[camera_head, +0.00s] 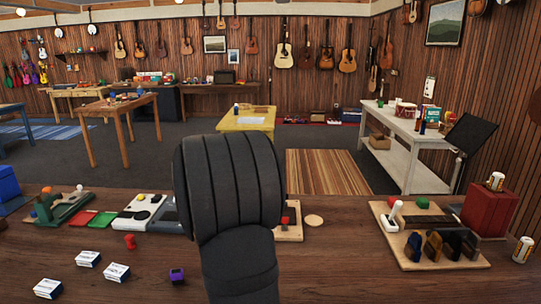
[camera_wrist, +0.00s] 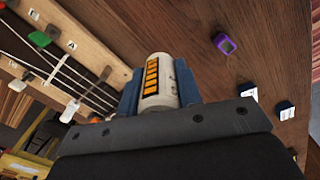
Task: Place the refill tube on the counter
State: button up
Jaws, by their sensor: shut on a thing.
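The refill tube (camera_wrist: 158,85) is a white cylinder with an orange and black label. In the wrist view my gripper (camera_wrist: 158,92) is shut on it, with one blue finger at each side. Its lower part is hidden by the gripper body. The brown wooden counter (camera_wrist: 205,15) shows behind it, and also across the front of the head view (camera_head: 340,270). The gap between tube and counter cannot be told. In the head view my dark arm hides the gripper and held tube. Two similar white tubes show at the right, one on a red box (camera_head: 490,208), one on the counter (camera_head: 522,249).
A stringed wooden neck piece (camera_wrist: 75,45) lies left in the wrist view. A purple block (camera_head: 177,275) and several small white boxes (camera_head: 88,258) sit front left. A wooden board with dark pieces (camera_head: 418,262) is at right. The front counter between is largely clear.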

jog(key=w+d+r+m, duration=0.1)
jog(key=w+d+m, duration=0.1)
jog(key=d+m, duration=0.65)
jog(key=w+d+r+m, duration=0.1)
jog(key=d+m, duration=0.4)
jog(key=d, duration=0.7)
jog(key=shift+m, duration=0.75)
jog(key=a, duration=0.6)
jog(key=s+a+f, duration=0.1)
jog(key=a, duration=0.6)
jog(key=s+a+f, duration=0.1)
jog(key=a, duration=0.5)
jog(key=shift+a+f, duration=0.1)
jog(key=shift+a, duration=0.1)
send_over(180, 256)
notch_tip(180, 256, down, 7)
jog(key=shift+d+r, duration=0.1)
jog(key=shift+d, duration=0.05)
jog(key=shift+f, duration=2.1)
jog(key=shift+f, duration=0.15)
jog(key=o, duration=1)
jog(key=shift+c, duration=0.2)
